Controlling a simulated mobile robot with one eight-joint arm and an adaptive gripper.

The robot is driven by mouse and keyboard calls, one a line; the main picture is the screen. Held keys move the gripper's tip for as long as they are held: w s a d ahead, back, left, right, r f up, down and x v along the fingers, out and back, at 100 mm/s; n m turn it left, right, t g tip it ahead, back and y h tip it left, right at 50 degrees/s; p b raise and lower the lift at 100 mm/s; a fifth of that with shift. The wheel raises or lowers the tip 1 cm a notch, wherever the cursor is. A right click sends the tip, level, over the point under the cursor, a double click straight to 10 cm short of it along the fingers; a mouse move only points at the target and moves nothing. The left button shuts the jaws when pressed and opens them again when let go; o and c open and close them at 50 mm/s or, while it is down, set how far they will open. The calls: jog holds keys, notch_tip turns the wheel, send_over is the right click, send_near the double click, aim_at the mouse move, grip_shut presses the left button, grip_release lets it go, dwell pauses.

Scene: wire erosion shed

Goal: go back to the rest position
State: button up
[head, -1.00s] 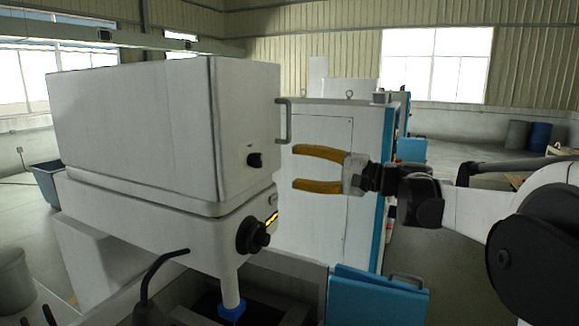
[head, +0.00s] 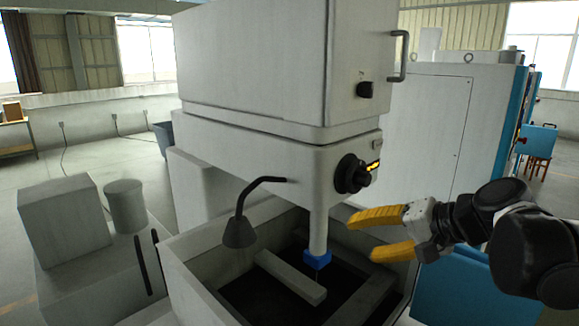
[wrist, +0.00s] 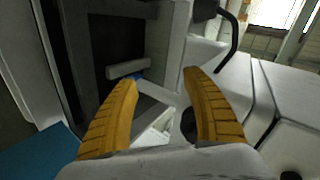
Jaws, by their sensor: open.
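My gripper (head: 362,236) is open and empty in the head view, with its two yellow fingers spread apart and pointing left. It is at the right of the machine's white column (head: 318,225) with the blue tip (head: 317,260), apart from it in the picture. In the wrist view my gripper (wrist: 163,90) shows both ridged yellow fingers wide apart with nothing between them. Behind them are the dark tank interior and a pale bar (wrist: 127,68).
The white wire erosion machine (head: 262,60) stands over an open tank (head: 190,275). A black lamp (head: 240,230) bends over the tank. A white cabinet (head: 430,125) with blue edges stands at the right. A grey box (head: 62,222) and cylinder (head: 126,205) are at the left. Floor shows at the far left.

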jog(key=s+d+f+n+h+b, duration=0.1)
jog(key=s+f+b, duration=0.4)
jog(key=f, duration=0.5)
jog(key=s+d+f+n+h+b, duration=0.1)
jog(key=s+f+h+b, duration=0.3)
jog(key=f, duration=0.7)
jog(key=s+d+f+n+h+b, duration=0.1)
jog(key=s+f+n+h+b, duration=0.1)
jog(key=s+f+b, duration=0.4)
notch_tip(320, 180, down, 4)
jog(key=shift+s+d+f+n+g+h+b, duration=0.2)
jog(key=shift+s+d+n+g+h+b, duration=0.15)
jog(key=shift+s+n, duration=0.35)
jog(key=shift+w+a, duration=0.15)
